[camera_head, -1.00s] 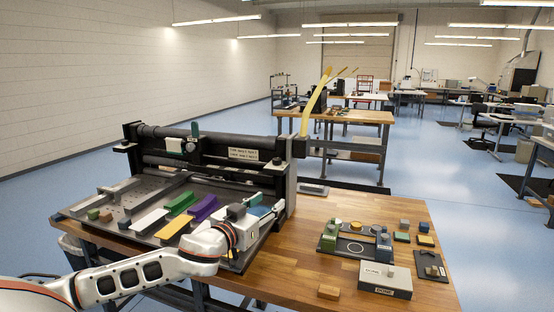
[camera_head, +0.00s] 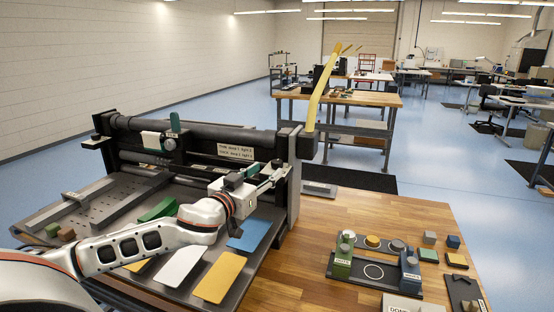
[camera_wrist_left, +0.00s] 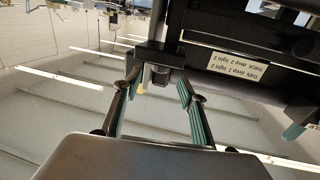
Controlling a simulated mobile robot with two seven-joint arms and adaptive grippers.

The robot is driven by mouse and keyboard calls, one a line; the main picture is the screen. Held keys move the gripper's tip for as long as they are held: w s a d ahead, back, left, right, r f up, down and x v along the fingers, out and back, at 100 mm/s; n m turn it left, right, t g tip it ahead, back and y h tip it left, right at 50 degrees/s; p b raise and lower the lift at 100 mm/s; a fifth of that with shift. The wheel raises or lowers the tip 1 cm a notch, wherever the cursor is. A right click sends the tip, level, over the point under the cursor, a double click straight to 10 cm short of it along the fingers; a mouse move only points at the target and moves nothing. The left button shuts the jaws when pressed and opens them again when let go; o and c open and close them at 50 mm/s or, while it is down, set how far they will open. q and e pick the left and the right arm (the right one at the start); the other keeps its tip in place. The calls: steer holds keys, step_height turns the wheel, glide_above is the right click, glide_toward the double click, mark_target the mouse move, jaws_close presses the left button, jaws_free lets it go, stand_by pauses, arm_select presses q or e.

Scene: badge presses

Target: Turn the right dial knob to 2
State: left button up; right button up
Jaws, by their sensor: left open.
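The right dial knob (camera_head: 277,162) is a small dark knob on a bracket at the right end of the press (camera_head: 205,141). In the left wrist view the knob (camera_wrist_left: 160,75) is a dark grey cylinder against its black bracket, upside down in that picture. My left gripper (camera_head: 268,178) is open at the knob. In the left wrist view its two teal-padded fingers (camera_wrist_left: 158,84) stand on either side of the knob, with gaps visible. The knob's dial marking cannot be read. My right gripper is in neither view.
Coloured strips, including a blue one (camera_head: 249,235), lie on the bed below my arm.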

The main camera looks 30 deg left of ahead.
mark_target(274, 164)
arm_select(q)
steer(key=shift+w+a+p, duration=0.15)
steer(key=shift+w+p, duration=0.3)
steer(key=shift+w, duration=1.5)
steer(key=shift+w+a+p, duration=0.15)
steer(key=shift+w+p, duration=0.25)
steer(key=shift+w, duration=1.5)
steer(key=c, duration=1.1)
